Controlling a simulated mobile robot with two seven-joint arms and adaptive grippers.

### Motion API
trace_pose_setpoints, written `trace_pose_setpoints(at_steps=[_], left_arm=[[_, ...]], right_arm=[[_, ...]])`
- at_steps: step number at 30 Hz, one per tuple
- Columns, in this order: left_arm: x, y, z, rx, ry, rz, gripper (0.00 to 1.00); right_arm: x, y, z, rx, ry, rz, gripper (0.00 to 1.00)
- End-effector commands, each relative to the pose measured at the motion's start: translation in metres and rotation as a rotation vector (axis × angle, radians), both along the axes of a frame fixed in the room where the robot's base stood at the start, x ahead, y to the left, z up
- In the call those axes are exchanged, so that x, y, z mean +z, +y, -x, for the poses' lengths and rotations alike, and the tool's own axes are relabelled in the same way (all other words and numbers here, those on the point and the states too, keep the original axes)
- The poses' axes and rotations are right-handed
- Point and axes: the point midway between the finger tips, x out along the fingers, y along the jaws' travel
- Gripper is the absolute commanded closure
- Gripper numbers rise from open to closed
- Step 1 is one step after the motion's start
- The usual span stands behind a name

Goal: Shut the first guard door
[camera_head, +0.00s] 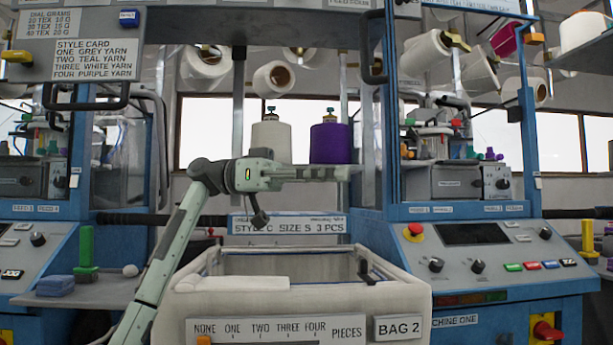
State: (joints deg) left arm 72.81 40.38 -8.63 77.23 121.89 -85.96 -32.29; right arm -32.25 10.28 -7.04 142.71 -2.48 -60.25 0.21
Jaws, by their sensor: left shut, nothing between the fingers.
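The machine marked as machine one (455,321) stands at the right. At the left of its opening is a tall blue guard frame (371,130) with a black handle (371,48). The frame looks nearly edge-on, as if swung out; I cannot be sure how far it stands open. The machine's inside shows to its right. My left arm rises from the lower left and bends right. My right gripper is not in view.
The white bin (205,305), marked bag 2, stands in front at the centre. White (271,143) and purple (330,144) yarn cones stand behind my arm. Another blue machine (40,240) is at the left, with a green-handled object (86,248) on a grey ledge.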

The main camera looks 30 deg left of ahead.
Motion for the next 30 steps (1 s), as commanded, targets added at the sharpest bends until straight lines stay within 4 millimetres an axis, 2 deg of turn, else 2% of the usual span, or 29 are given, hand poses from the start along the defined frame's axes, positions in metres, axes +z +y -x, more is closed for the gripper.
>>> trace_pose_setpoints(at_steps=[3, 10, 15, 26, 30], left_arm=[[0.000, -0.025, -0.004, -0.001, -0.001, -0.001, 1.00], [0.000, -0.054, -0.010, 0.000, -0.001, 0.000, 1.00], [0.000, -0.062, -0.012, 0.001, 0.000, 0.000, 1.00], [0.000, -0.063, -0.012, 0.002, 0.000, 0.000, 1.00], [0.000, -0.070, -0.013, 0.015, -0.001, 0.000, 1.00]], right_arm=[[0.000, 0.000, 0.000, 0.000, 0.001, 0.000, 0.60], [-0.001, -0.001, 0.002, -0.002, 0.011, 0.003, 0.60], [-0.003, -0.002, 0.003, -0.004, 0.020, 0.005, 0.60], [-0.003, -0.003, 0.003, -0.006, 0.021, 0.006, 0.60], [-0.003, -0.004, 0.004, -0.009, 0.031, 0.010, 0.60]])
